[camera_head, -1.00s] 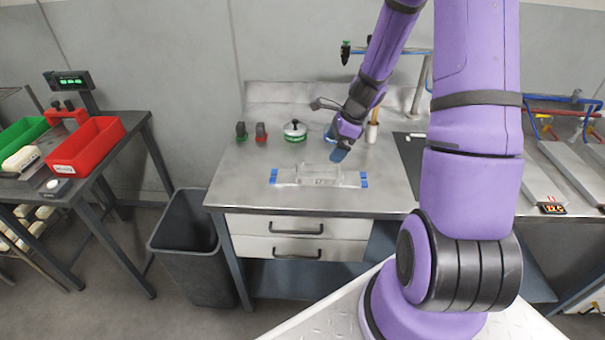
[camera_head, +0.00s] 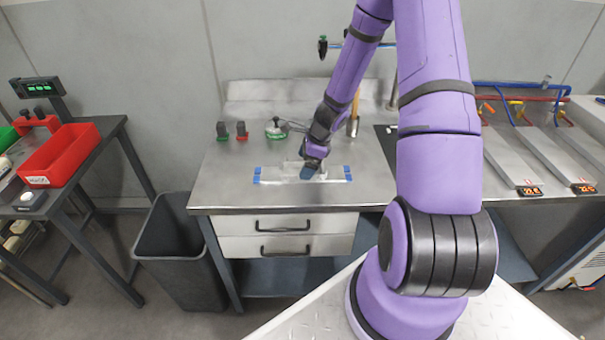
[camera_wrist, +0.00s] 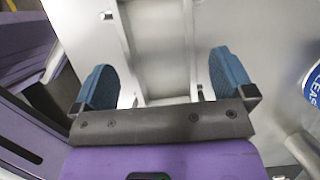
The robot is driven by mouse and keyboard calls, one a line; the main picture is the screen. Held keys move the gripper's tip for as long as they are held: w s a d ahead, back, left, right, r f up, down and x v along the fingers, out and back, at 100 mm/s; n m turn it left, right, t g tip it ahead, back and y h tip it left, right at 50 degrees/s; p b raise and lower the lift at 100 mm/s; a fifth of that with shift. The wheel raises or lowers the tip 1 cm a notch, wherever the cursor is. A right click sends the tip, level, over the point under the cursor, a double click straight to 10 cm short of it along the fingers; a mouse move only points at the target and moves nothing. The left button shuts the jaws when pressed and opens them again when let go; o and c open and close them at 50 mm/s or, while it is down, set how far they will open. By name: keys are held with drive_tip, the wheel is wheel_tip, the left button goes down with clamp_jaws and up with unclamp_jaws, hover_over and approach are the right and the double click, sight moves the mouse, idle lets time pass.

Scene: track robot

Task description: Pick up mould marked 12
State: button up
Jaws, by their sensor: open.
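The mould (camera_head: 289,172) is a small pale metallic block in the middle of the steel bench, in a taped spot with blue corner marks; my gripper partly covers it. No number can be read on it now. My gripper (camera_head: 309,171) is over the mould in the head view. In the wrist view, my gripper (camera_wrist: 163,78) has its two blue-padded fingers wide apart, with the grey channel-shaped mould (camera_wrist: 163,45) lying between them. Gaps show beside both fingers, and I cannot tell how far down they reach.
The bench (camera_head: 215,190) has free room at its front left. Two small dark items (camera_head: 230,130) and a green-banded pot (camera_head: 276,129) stand behind. A black bin (camera_head: 180,245) stands left of the bench.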

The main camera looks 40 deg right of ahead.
drive_tip(key=shift+x, duration=1.3)
drive_tip(key=c, duration=1.3)
drive_tip(key=shift+r, duration=0.15)
